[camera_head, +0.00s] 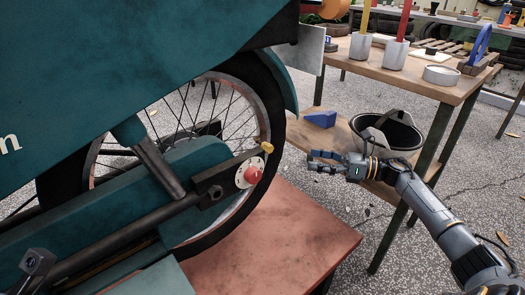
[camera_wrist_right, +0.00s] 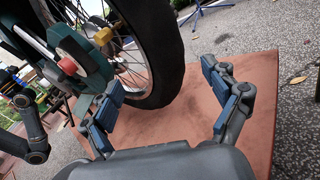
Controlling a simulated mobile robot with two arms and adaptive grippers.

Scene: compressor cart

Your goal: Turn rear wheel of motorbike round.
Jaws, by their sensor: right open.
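The motorbike (camera_head: 120,60) has teal bodywork and fills the left of the head view. Its rear wheel (camera_head: 272,110) has a black tyre and wire spokes, partly hidden by the teal guard and swingarm. A red knob (camera_head: 253,175) and a yellow piece (camera_head: 267,147) sit near the axle. In the right wrist view the tyre (camera_wrist_right: 162,60) stands ahead, beyond the left finger. My right gripper (camera_head: 312,161) is to the right of the wheel, apart from it; in the wrist view its fingers (camera_wrist_right: 170,100) are spread and empty.
A reddish platform (camera_head: 300,235) lies under the wheel. A wooden table (camera_head: 445,88) with pots stands at the right; its lower shelf (camera_head: 335,135) holds a blue wedge (camera_head: 321,119) and a black bucket (camera_head: 400,132). Speckled ground lies around.

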